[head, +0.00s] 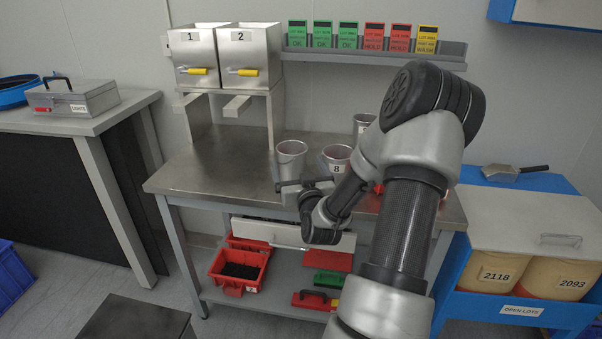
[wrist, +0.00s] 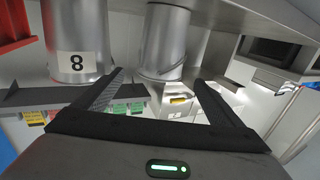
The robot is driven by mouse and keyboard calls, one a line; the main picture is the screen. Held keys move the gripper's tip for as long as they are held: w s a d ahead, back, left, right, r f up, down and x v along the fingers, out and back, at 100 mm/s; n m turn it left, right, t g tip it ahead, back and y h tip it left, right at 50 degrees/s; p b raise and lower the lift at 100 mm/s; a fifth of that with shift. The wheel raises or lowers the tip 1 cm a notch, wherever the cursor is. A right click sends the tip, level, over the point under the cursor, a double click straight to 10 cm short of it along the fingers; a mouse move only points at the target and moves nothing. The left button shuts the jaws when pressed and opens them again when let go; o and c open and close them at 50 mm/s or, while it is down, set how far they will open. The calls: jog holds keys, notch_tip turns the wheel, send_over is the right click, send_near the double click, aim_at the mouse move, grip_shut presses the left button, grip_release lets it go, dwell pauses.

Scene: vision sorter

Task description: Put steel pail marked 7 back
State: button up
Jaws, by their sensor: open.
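Three steel pails stand on the steel bench. A plain-looking pail (head: 291,157) is at the left, the pail marked 8 (head: 336,156) is beside it, and a third pail (head: 363,121) is farther back, partly hidden by my arm. No 7 can be read on any of them. My gripper (head: 291,186) is open and empty, in front of the left pail and hiding its lower part. The wrist view looks upside down. There the left pail (wrist: 165,42) lies between and beyond the open fingers, and the pail marked 8 (wrist: 77,35) is outside the left finger.
Two numbered dispensers (head: 230,58) stand at the back left, beside a shelf of coloured cards (head: 370,55). The bench top (head: 225,165) is clear at left. Red bins (head: 240,265) sit on the lower shelf. A blue cart with tubs (head: 500,270) stands at right.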

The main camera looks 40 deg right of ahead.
jog(key=v, duration=0.5)
